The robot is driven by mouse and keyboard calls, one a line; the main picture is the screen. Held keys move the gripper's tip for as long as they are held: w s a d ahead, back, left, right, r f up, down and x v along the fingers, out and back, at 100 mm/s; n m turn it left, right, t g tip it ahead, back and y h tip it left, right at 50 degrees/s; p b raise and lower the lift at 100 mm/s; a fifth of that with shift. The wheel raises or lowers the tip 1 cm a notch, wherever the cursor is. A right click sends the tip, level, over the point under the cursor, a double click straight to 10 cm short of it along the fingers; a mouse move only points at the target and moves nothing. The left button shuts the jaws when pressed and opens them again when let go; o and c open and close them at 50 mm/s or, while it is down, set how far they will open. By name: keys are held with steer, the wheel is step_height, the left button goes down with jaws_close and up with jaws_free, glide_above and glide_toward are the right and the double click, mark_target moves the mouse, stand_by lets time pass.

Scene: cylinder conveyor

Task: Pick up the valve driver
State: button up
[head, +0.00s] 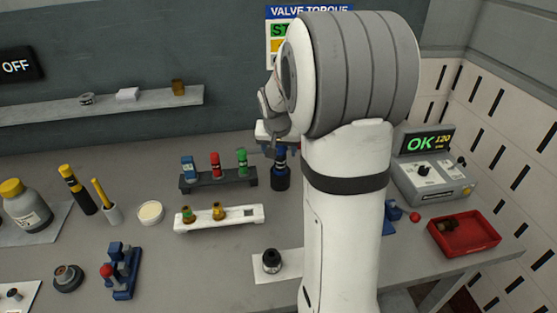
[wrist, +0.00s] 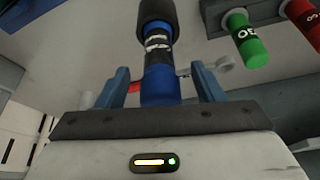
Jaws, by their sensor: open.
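The valve driver, seemingly the blue and black tool (head: 280,172), stands upright on the table just right of the dark rack. It also shows in the wrist view (wrist: 158,55), with a black end, pale markings on a dark band and a blue shaft. My gripper (wrist: 162,88) is open, with one blue finger on each side of the driver's blue shaft. Gaps show between the fingers and the shaft. In the head view my arm hides most of the gripper (head: 279,148), which is at the driver's top.
The dark rack (head: 220,182) with blue, red and green cylinders stands close left of the driver. A white rack (head: 240,218) is in front. A black knob-like part (head: 271,262), a red tray (head: 465,233) and a control box (head: 435,180) are also on the table.

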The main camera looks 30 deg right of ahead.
mark_target(280, 155)
steer(key=x, duration=0.3)
steer(key=shift+w+d+f+p, duration=0.1)
steer(key=shift+w+f+p, duration=0.05)
steer(key=shift+f+p, duration=0.15)
steer(key=shift+r, duration=0.1)
steer(key=shift+c, duration=0.4)
jaws_close()
